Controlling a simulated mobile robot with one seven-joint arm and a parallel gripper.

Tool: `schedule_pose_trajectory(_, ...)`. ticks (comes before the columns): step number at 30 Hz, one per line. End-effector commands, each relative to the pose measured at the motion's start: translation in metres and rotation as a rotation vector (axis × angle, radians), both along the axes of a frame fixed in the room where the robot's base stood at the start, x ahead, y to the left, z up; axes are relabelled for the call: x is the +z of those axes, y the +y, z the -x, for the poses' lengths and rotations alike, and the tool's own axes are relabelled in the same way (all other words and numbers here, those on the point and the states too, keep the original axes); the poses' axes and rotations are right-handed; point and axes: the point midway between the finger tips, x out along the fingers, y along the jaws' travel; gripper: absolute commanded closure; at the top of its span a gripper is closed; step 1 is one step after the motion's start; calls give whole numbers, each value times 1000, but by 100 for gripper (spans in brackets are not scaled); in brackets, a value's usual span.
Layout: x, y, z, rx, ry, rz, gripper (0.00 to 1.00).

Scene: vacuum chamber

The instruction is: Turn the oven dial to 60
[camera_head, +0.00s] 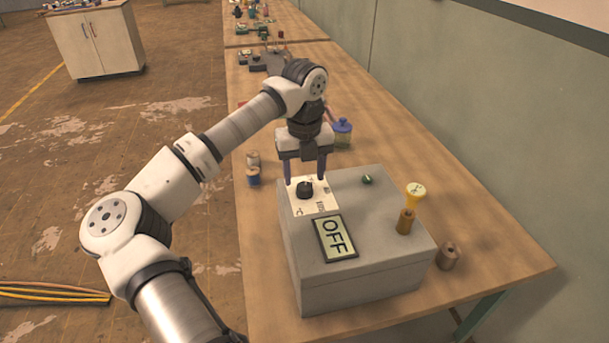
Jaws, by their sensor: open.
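The oven is a grey box (360,277) on the wooden bench. Its black dial (304,190) sits on a white scale plate (325,203) on the top face, near the far left corner. The scale marks are too small to read. A framed display (335,238) on the top reads OFF. My gripper (305,182) points down over the far side of the dial, with its two fingers apart, one to each side of it. The fingers look close to the plate. I cannot tell whether they touch the dial.
A yellow-topped brass post (408,210) and a small green button (367,180) are on the box's top. A brown cylinder (448,256) stands right of it. Small spools (253,175) and a blue-lidded jar (342,132) stand behind. A wall (470,140) runs along the right.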

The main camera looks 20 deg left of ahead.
Motion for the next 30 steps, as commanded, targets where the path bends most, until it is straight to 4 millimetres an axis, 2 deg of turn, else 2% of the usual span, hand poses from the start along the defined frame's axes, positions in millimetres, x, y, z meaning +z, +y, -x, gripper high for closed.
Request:
schedule_pose_trajectory(6, -25, 0, 0, -1, 0, 1, 44)
schedule_pose_trajectory(17, -31, -1, 0, -1, -1, 0, 44)
schedule_pose_trajectory(27, -30, 0, 0, -1, -1, 0, 87)
schedule_pose_trajectory(30, -31, 0, 0, -2, -1, 0, 88)
